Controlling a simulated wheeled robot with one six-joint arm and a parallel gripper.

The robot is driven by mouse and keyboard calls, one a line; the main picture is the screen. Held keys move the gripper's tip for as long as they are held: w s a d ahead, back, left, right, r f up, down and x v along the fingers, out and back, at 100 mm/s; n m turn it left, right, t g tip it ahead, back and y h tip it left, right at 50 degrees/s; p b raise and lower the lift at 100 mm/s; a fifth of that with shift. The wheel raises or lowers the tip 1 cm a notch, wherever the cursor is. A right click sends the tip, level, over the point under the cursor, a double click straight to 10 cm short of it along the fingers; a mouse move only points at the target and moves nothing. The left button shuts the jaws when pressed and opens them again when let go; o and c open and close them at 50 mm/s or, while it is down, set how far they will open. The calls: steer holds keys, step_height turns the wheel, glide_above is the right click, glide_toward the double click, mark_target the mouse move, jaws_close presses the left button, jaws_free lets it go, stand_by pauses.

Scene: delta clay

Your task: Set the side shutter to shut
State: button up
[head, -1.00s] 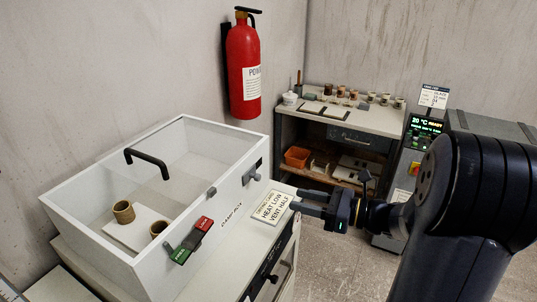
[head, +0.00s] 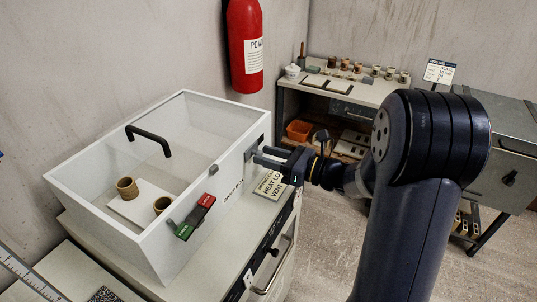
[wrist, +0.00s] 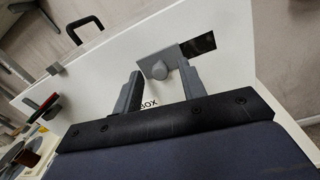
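The side shutter is a grey plate (wrist: 172,54) with a round grey knob (wrist: 159,70) on the white side wall of the damp box (head: 130,238). A dark slot (wrist: 198,45) shows uncovered beside the plate, to its right in the wrist view. My gripper (head: 268,157) is at that side wall. In the wrist view my gripper (wrist: 161,72) is open, with the knob between its fingertips; a gap shows, and I see no grip on it. In the head view my fingers largely hide the knob.
A card (head: 270,187) reading "HEAT LO" lies below my gripper. The clear lid has a black handle (head: 148,138). Two clay cups (head: 127,188) stand inside. A shelf bench (head: 370,95) stands behind; the floor (head: 330,240) is bare.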

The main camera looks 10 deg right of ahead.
steer(key=shift+a, duration=0.1)
steer(key=shift+c, duration=0.3)
jaws_close()
